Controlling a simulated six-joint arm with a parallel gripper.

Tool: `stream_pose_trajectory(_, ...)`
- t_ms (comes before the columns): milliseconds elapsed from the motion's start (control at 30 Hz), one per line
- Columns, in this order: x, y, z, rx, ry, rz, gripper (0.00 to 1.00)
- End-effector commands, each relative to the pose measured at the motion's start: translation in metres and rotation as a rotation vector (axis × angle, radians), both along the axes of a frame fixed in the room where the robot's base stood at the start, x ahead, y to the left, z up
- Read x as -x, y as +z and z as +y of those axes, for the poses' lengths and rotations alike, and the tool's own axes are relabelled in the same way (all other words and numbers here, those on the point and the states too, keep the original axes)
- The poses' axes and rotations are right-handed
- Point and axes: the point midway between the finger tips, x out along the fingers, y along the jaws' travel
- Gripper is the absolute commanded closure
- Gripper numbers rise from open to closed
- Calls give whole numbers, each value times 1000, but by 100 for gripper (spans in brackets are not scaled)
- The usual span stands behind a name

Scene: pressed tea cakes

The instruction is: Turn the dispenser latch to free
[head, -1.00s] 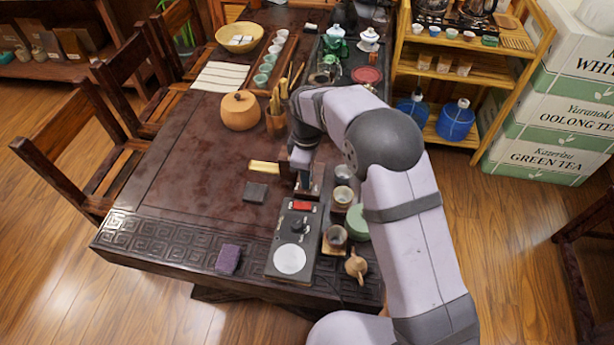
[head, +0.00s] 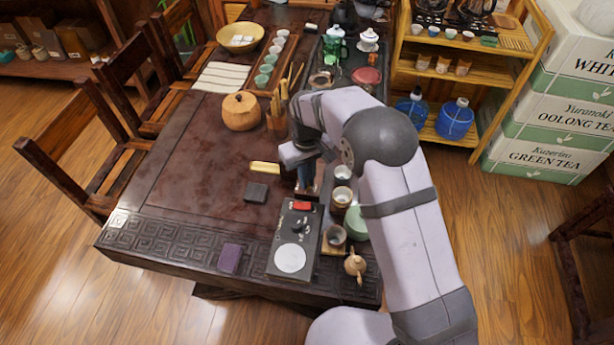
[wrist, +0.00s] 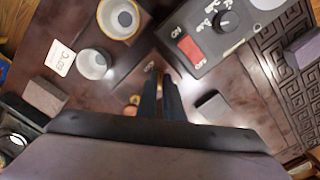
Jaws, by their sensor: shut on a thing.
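My gripper (head: 305,187) points down just beyond the far end of a black control panel (head: 277,262). In the wrist view its two dark fingers (wrist: 162,86) are close together, shut on a small part that they mostly hide; I take it to be the dispenser latch, but its shape and angle cannot be read. The panel bears a red ON/OFF switch (head: 302,206), also seen in the wrist view (wrist: 189,47), a black knob (wrist: 228,20) with small white labels, and a round white disc (head: 290,258). The knob stands apart from my fingers.
Cups (head: 342,196) stand close to the right of the panel, with a small clay teapot (head: 355,264) nearer the front. A dark block (head: 256,192) and a yellow bar (head: 265,167) lie to the left. A purple block (head: 230,258) lies near the front edge. The table's left middle is clear.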

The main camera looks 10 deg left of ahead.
Motion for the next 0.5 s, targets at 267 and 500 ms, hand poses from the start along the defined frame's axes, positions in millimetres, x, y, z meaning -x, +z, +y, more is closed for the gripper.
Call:
stream_pose_trajectory(267, -2, 3, 1, -4, -263, -6, 100)
stream_pose_trajectory(500, -2, 3, 1, -5, -465, -6, 100)
